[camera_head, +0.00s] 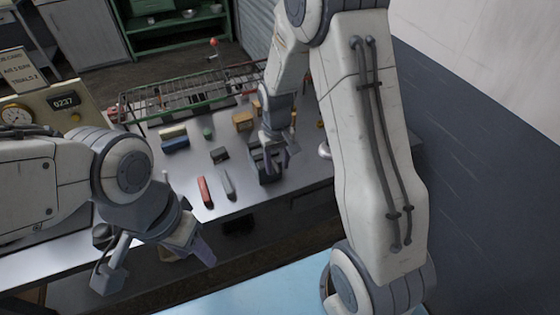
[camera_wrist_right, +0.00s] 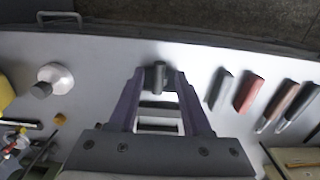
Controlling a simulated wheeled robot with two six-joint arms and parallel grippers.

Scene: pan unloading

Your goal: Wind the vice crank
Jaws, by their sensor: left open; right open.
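A dark block that looks like the vice (camera_head: 268,176) sits near the front edge of the metal bench, partly hidden by my right gripper. My right gripper (camera_head: 280,163) is open just above it and points down. In the right wrist view, a short dark cylindrical part (camera_wrist_right: 158,78) shows between the spread purple fingers (camera_wrist_right: 160,105). I cannot tell whether it is the crank or whether the fingers touch it. My left gripper (camera_head: 203,250) is open and empty in front of the bench, away from the vice.
A red tool (camera_head: 205,192) and a grey tool (camera_head: 228,184) lie left of the vice. A small dark block (camera_head: 220,155) and a wire rack (camera_head: 190,95) are behind. A white round-topped object (camera_wrist_right: 55,77) stands nearby. A wall rises at the right.

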